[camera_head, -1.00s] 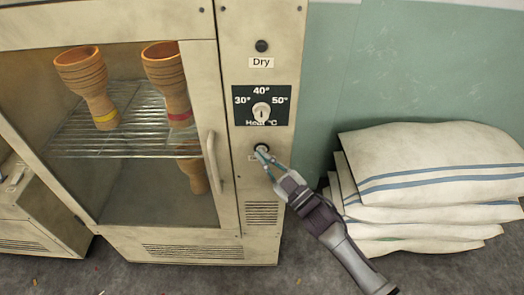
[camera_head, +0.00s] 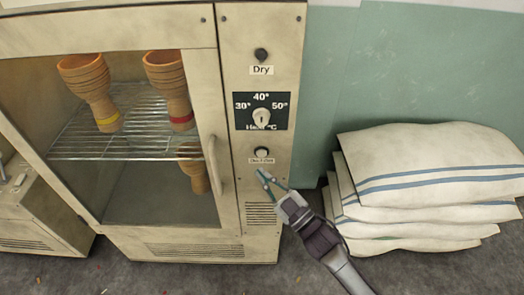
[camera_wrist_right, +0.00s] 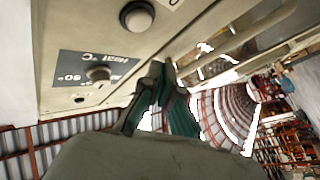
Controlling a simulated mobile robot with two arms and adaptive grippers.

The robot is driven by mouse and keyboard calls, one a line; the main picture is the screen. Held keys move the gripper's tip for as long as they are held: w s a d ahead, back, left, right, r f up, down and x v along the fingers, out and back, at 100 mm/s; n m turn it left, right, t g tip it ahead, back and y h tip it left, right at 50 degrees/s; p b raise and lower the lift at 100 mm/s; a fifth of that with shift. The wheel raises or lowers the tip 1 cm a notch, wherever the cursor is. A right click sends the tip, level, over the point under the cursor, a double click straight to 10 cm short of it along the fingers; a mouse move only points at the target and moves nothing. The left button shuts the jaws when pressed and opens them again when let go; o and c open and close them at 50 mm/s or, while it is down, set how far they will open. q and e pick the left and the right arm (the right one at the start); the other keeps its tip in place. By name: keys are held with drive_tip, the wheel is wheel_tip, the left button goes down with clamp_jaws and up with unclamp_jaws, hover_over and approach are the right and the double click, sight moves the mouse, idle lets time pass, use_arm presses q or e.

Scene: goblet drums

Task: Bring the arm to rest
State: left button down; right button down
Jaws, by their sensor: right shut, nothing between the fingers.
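My right gripper (camera_head: 264,176) is shut and empty, in front of the cabinet's control panel just below the lower knob (camera_head: 261,153). It appears apart from the panel. In the right wrist view, the shut fingers (camera_wrist_right: 158,80) point up toward the panel, with a round knob (camera_wrist_right: 137,16) beyond them and the heat dial (camera_wrist_right: 98,74) to the left. My left gripper is not in view.
The drying cabinet (camera_head: 130,240) has a closed glass door with a handle (camera_head: 214,165). A stack of white sacks (camera_head: 430,165) lies at right. Grey floor is in front.

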drive_tip(key=shift+s, duration=0.85)
drive_tip(key=d+f+m+g+h, duration=0.1)
drive_tip(key=d+f+m+h, duration=0.2)
drive_tip(key=f, duration=0.6)
drive_tip(key=d+f+m+h, duration=0.2)
drive_tip(key=d+f+h, duration=0.2)
drive_tip(key=f, duration=0.5)
drive_tip(key=s+d+f+m+g+h, duration=0.1)
drive_tip(key=s+d+f+g+h, duration=0.2)
drive_tip(key=f, duration=0.5)
drive_tip(key=s+d+f+m+g+h, duration=0.1)
drive_tip(key=s+d+f+m, duration=0.1)
drive_tip(key=s+d+f, duration=0.35)
drive_tip(key=s+d+f+m+g+h, duration=0.1)
drive_tip(key=s+d+f+g, duration=0.1)
drive_tip(key=s+f, duration=0.4)
drive_tip(key=s+d+f+m+g+h, duration=0.1)
drive_tip(key=s+d+f+g, duration=0.2)
drive_tip(key=s+f, duration=0.4)
drive_tip(key=s+d+f+m+g+h, duration=0.1)
drive_tip(key=s+f+g, duration=0.3)
drive_tip(key=s, duration=1.7)
wheel_tip(320, 180, down, 3)
drive_tip(key=shift+d+f+m+g+h, duration=0.15)
drive_tip(key=shift+d+m+g+h, duration=0.2)
drive_tip(key=shift+d, duration=0.3)
